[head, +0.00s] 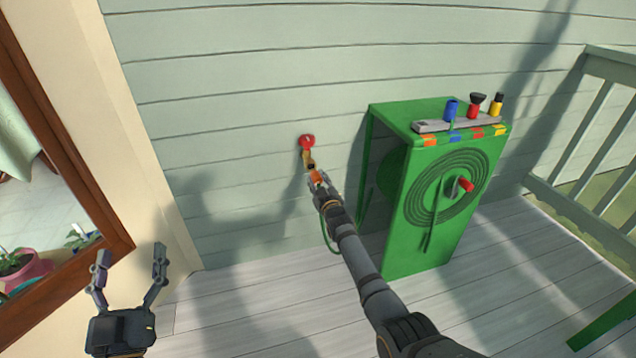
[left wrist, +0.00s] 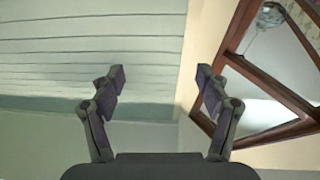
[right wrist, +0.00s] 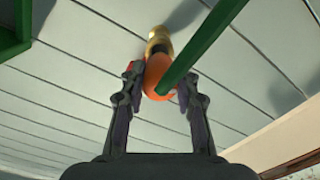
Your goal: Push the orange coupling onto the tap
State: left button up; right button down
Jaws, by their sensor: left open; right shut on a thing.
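The tap (head: 308,157) sticks out of the wall, with a red handle and a brass body. Its brass end also shows in the right wrist view (right wrist: 158,42). My right gripper (head: 318,184) is shut on the orange coupling (head: 316,175), just below the tap's mouth in the head view. In the right wrist view the coupling (right wrist: 156,76) sits between the fingertips and lines up closely with the brass. I cannot tell whether they touch. The green hose (right wrist: 205,45) crosses in front of the coupling. My left gripper (head: 128,272) is open and empty at the lower left.
A green hose reel cabinet (head: 430,220) stands right of the tap. On its top shelf are a blue (head: 451,109), a red (head: 475,105) and a yellow fitting (head: 496,105). A wood-framed window (head: 75,190) is at the left, a railing (head: 590,190) at the right.

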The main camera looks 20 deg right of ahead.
aim_at(314, 173)
jog(key=shift+w+b, duration=0.35)
pick_arm(q)
jog(key=s+r+t+h, duration=0.1)
jog(key=s+r+t, duration=0.2)
jog(key=r, duration=0.4)
jog(key=shift+r+m+t, duration=0.15)
jog(key=shift+m+t, duration=0.15)
jog(key=shift+t, duration=0.1)
pick_arm(e)
jog(key=shift+w, duration=0.15)
pick_arm(q)
jog(key=shift+d, duration=0.1)
jog(key=shift+f+b, duration=1.8)
jog(key=shift+b, duration=0.05)
pick_arm(e)
jog(key=shift+w, duration=1.5)
pick_arm(q)
jog(key=shift+r, duration=0.1)
pick_arm(e)
jog(key=c, duration=0.9)
grip_release()
jog(key=shift+s, duration=0.55)
jog(key=s, duration=1.1)
